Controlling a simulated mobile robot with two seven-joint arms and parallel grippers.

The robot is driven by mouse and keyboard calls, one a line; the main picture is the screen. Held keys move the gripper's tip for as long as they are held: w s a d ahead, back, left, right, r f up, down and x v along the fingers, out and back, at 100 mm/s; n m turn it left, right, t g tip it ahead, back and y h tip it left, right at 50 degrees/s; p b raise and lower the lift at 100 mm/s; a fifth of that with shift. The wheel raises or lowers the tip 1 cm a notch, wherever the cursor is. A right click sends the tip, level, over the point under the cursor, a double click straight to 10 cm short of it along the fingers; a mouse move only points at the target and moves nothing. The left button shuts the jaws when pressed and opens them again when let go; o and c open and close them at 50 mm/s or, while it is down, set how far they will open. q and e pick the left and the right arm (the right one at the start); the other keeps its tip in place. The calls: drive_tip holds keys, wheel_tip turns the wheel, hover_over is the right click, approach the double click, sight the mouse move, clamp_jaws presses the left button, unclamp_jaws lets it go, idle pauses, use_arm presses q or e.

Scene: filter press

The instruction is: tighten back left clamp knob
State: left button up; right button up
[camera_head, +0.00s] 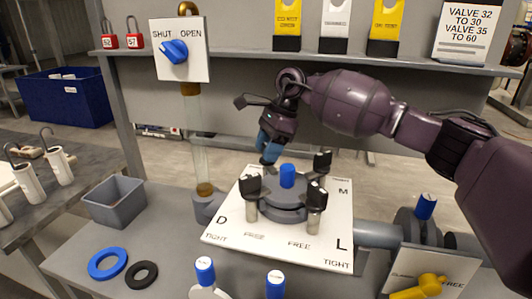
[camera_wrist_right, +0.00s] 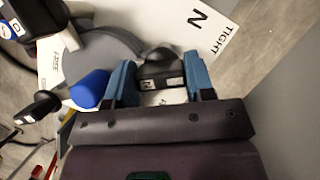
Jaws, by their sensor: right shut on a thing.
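The round grey filter press (camera_head: 283,200) stands on a white plate marked D, L and M, with black clamp knobs around a blue centre knob (camera_head: 287,175). My right gripper (camera_head: 268,153) reaches down at the back left corner and hides the knob there. In the right wrist view, the black back left clamp knob (camera_wrist_right: 158,66), labelled N, sits between the blue fingers of my right gripper (camera_wrist_right: 160,80), which is shut on it. The blue centre knob also shows there (camera_wrist_right: 90,89). The "TIGHT" mark is beside the N on the plate (camera_wrist_right: 195,20). My left gripper is not in view.
Other clamp knobs stand at front left (camera_head: 252,187), front right (camera_head: 316,194) and back right (camera_head: 322,161). A glass tube (camera_head: 200,140) with a shut/open valve panel (camera_head: 181,70) rises behind left. A grey bin (camera_head: 114,202) and two rings lie left on the bench.

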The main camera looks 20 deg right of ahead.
drive_tip(key=shift+f+n+g+b, duration=0.1)
drive_tip(key=shift+n+g+b, duration=0.2)
drive_tip(key=shift+n+b, duration=0.35)
drive_tip(key=shift+n, duration=0.25)
drive_tip(key=o, duration=0.7)
drive_tip(key=shift+o, duration=1.1)
